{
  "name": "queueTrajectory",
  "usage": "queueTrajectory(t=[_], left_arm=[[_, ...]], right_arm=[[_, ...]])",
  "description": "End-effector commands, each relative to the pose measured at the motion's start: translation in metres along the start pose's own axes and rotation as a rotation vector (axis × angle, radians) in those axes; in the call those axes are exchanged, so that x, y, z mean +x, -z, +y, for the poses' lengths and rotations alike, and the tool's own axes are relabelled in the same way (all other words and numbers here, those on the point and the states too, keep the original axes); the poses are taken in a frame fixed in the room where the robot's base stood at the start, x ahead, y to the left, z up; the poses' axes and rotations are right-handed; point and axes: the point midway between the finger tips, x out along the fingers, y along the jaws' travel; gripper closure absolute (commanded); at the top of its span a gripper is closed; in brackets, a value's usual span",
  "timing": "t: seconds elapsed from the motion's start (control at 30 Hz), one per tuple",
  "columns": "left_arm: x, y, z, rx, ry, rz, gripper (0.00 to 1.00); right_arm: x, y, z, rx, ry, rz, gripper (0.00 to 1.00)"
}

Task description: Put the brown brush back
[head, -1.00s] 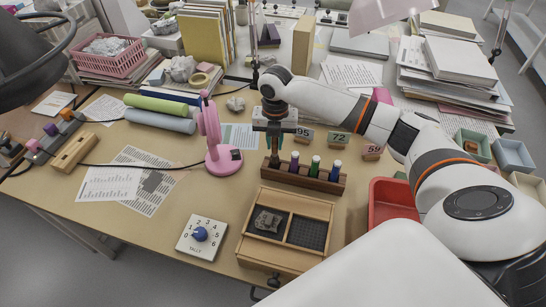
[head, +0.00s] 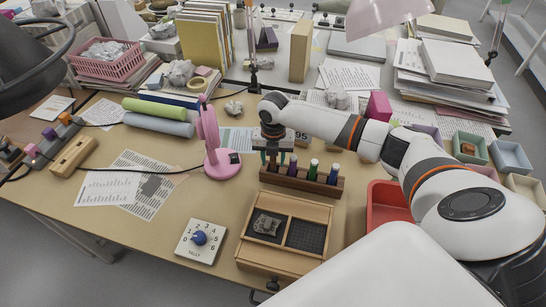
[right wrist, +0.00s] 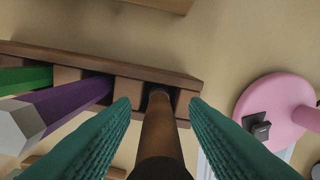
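The brown brush (right wrist: 158,128) stands in the end slot of the dark wooden rack (head: 323,188), which also shows in the right wrist view (right wrist: 50,54). My right gripper (head: 273,163) is over the rack's left end. In the right wrist view its green fingers (right wrist: 159,103) are on either side of the brush, with a visible gap on both sides. The brush's far end is at the slot; how deep it sits is hard to tell. Purple (right wrist: 80,100) and green (right wrist: 25,77) brushes stand in neighbouring slots. My left gripper is not in view.
A pink lamp (head: 222,165) stands close to the left of the rack. A wooden tray (head: 318,206) with a grey sherd (head: 267,224) lies in front. A red bin (head: 378,212) is at right. A tally box (head: 201,240) sits near the front edge.

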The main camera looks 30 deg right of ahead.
Motion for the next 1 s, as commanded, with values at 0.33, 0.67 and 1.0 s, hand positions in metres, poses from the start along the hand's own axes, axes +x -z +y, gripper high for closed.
queueTrajectory(t=[0.33, 0.67, 1.0], left_arm=[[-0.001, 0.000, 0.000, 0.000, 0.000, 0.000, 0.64], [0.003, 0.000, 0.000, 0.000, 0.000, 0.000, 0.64], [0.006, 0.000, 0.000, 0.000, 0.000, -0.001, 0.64]], right_arm=[[-0.005, 0.000, 0.000, 0.000, 0.000, 0.001, 0.58], [-0.063, 0.001, -0.001, -0.001, 0.003, 0.004, 0.58], [-0.117, 0.001, 0.000, 0.001, 0.001, 0.001, 0.58]])
